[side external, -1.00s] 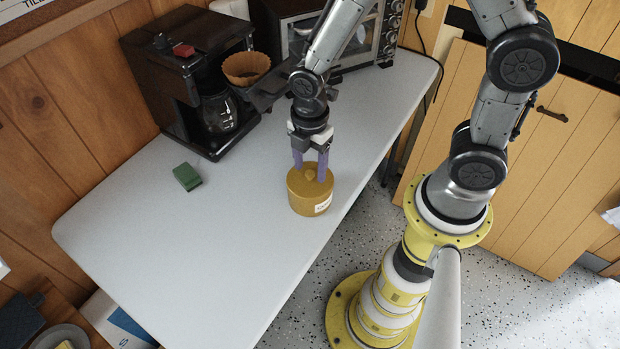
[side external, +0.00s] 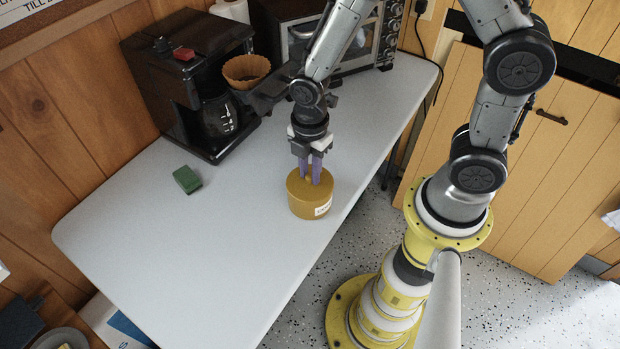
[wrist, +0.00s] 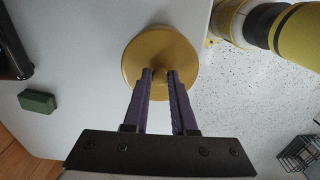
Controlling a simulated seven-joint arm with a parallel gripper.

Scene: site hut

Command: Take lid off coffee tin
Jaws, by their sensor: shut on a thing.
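The coffee tin (side external: 312,206) is a round mustard-yellow tin with a white label, upright on the white table near its front edge. Its lid (side external: 297,186) is the same yellow and sits on the tin, with no gap that I can see. In the wrist view the lid (wrist: 146,50) shows from above as a round disc with a small knob at its middle. My gripper (side external: 312,181) points down over the tin, its purple fingers shut on the lid's knob. In the wrist view the fingertips (wrist: 160,75) are on either side of the knob and partly hide it.
A black coffee maker (side external: 185,75) with a brown filter basket (side external: 246,70) and a toaster oven (side external: 350,45) stand along the back. A green block (side external: 187,179) lies to the left. The white table (side external: 190,260) is clear at the front left.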

